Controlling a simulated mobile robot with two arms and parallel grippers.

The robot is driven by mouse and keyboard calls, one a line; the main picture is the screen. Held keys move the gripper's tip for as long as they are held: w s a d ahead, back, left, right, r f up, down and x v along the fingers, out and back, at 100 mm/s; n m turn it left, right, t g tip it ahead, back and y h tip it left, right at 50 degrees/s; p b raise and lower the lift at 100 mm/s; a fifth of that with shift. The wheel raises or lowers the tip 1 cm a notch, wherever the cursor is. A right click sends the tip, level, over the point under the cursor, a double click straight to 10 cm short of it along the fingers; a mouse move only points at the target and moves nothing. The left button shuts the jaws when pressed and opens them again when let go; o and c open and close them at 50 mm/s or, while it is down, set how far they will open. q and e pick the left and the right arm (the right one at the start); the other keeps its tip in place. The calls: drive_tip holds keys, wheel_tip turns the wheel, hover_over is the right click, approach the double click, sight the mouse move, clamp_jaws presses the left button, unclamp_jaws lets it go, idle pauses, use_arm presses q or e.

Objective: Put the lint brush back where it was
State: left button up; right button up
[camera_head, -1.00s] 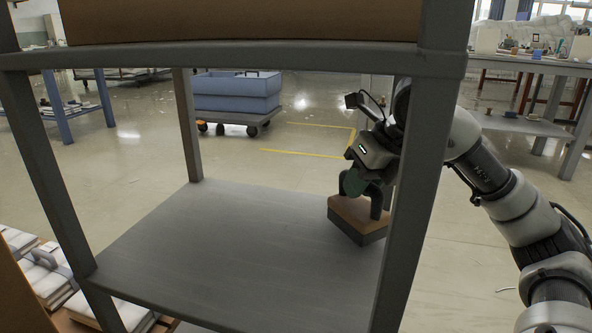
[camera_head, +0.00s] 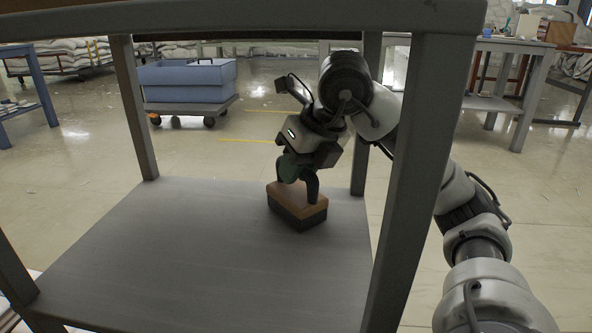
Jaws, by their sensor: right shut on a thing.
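The lint brush (camera_head: 298,207) is a block with a brown wooden top and a dark underside. It is at the right rear part of a grey shelf board (camera_head: 190,260), and I cannot tell whether its underside touches the board. My right gripper (camera_head: 298,182) points down from above and is shut on the brush; a green part shows between its fingers. My right arm comes in from the right behind the front right shelf post. My left gripper is not in view.
Grey posts (camera_head: 425,150) frame the shelf, and an upper board (camera_head: 250,18) lies close above. The shelf board is bare left of the brush. Behind it stand a blue cart (camera_head: 188,82) and a grey table (camera_head: 510,75).

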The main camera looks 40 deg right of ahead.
drive_tip(key=o, duration=0.4)
drive_tip(key=shift+f, duration=0.1)
drive_tip(key=o, duration=0.4)
